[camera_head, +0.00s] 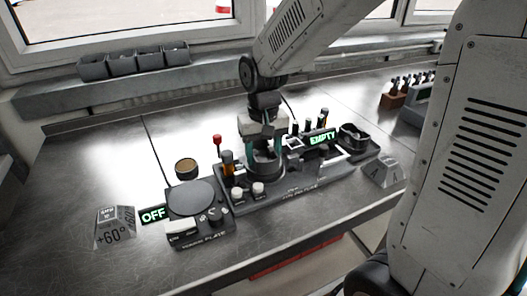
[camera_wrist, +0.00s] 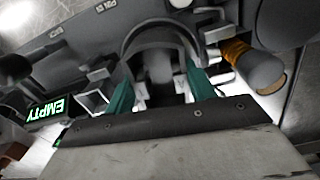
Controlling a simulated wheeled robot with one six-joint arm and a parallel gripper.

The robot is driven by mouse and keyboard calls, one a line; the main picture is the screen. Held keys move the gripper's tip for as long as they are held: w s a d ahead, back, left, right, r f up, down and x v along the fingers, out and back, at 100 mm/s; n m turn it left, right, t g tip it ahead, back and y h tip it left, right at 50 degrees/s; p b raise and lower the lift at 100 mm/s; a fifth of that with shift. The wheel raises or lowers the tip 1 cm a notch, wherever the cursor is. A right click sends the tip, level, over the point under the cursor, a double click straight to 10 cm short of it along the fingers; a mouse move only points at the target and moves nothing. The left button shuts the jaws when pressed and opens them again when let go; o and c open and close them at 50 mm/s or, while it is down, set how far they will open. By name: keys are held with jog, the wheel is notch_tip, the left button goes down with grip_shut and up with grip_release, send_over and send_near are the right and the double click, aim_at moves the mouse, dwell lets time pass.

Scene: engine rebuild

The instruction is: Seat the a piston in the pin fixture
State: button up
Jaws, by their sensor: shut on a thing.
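My gripper (camera_head: 264,148) points down over the middle of the dark pin fixture (camera_head: 310,184), at its curved cradle. In the wrist view its two teal fingers (camera_wrist: 160,82) are shut on a dark grey piston (camera_wrist: 159,64), seen from above between them. A dark curved cradle wall (camera_wrist: 150,32) arches around the piston's far side. I cannot tell whether the piston touches the cradle floor. The fixture's lit sign (camera_head: 322,139) reads EMPTY; it also shows in the wrist view (camera_wrist: 46,110).
Left of the fixture stands a round hot plate (camera_head: 190,196) with an OFF sign (camera_head: 153,215). A +60° block (camera_head: 114,228) stands at the left. An orange-banded post (camera_head: 227,164) stands close left of my gripper. A dark bin (camera_head: 356,140) is at the right.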

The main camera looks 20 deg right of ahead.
jog(key=shift+f, duration=0.65)
dwell(0.7)
dwell(0.3)
jog(key=o, duration=1.8)
jog(key=shift+c, duration=0.2)
jog(key=shift+r, duration=3.1)
